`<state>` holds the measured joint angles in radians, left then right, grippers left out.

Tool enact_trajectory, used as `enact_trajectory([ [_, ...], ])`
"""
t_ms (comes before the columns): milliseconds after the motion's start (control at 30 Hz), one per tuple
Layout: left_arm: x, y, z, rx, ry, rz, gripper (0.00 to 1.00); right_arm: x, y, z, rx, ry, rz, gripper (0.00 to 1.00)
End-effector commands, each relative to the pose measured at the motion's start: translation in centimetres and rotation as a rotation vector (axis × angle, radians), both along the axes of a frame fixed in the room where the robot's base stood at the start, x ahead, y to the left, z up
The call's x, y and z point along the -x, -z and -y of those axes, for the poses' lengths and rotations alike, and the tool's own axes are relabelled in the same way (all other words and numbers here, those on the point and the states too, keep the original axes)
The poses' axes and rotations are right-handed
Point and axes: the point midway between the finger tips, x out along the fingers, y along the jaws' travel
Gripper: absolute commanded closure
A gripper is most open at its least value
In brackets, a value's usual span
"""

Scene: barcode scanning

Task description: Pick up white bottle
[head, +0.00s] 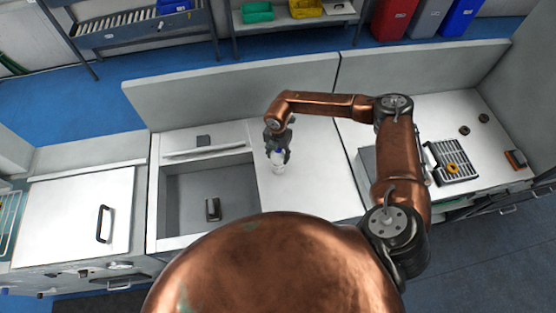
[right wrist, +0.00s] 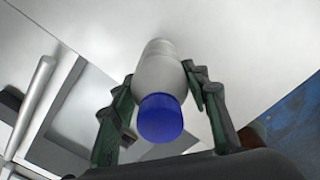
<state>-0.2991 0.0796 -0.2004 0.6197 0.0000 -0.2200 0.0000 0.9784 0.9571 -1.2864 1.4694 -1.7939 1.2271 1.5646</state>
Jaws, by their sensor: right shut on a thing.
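The white bottle (head: 279,165) with a blue cap is on the white counter (head: 310,190), to the right of the sunken basin. In the right wrist view the white bottle (right wrist: 158,68) has its blue cap (right wrist: 160,117) toward the camera. My right gripper (head: 279,149) is shut on the bottle from above, with a finger on each side of its upper body. It also shows in the right wrist view (right wrist: 163,85). I cannot tell whether the bottle's base touches the counter. My left gripper is not in view.
A basin (head: 235,190) left of the bottle holds a dark object (head: 212,209). A grey panel (head: 240,90) stands along the counter's back. A black rack (head: 452,160) with an orange ring is at the right. The counter around the bottle is clear.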

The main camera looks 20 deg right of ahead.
Motion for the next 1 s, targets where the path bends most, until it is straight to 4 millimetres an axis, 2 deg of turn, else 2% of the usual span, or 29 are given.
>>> enact_trajectory([
  [433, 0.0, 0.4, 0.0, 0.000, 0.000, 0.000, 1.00, -0.1, -0.6, 0.1, 0.000, 0.001, 0.001, 0.85],
  [633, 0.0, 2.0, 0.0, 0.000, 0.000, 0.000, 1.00, -0.2, -3.1, 0.1, 0.000, 0.000, 0.005, 0.85],
  [933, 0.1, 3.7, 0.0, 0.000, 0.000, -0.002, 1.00, 4.4, -9.1, -2.5, 0.000, -0.005, 0.005, 0.85],
  [1000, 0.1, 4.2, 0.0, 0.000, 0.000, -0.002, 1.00, 6.0, -9.6, -3.4, -0.001, -0.007, 0.001, 0.85],
])
